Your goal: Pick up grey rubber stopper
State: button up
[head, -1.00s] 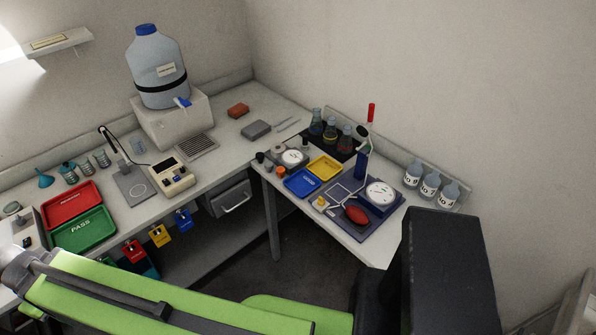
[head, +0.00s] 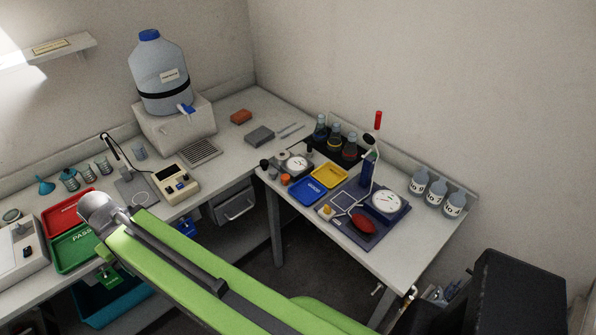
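Several small stopper-like pieces stand at the left end of the right-hand bench in the head view. A small grey one (head: 273,172), which looks like the grey rubber stopper, sits between a black piece (head: 264,163) and an orange piece (head: 285,179). They are too small to tell the material. My green arm crosses the lower part of the view, well in front of that bench. I cannot make out my gripper's fingers in this view.
Beside the small pieces are a round white dial (head: 296,163), a blue tray (head: 307,189) and a yellow tray (head: 329,175). Flasks (head: 334,136) stand behind. A red bulb (head: 362,222) and labelled bottles (head: 437,191) are further right. A grey block (head: 259,136) lies on the left bench.

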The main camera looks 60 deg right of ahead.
aim_at(273, 173)
jog(key=u, duration=0.05)
jog(key=i, duration=1)
jog(key=z, duration=0.1)
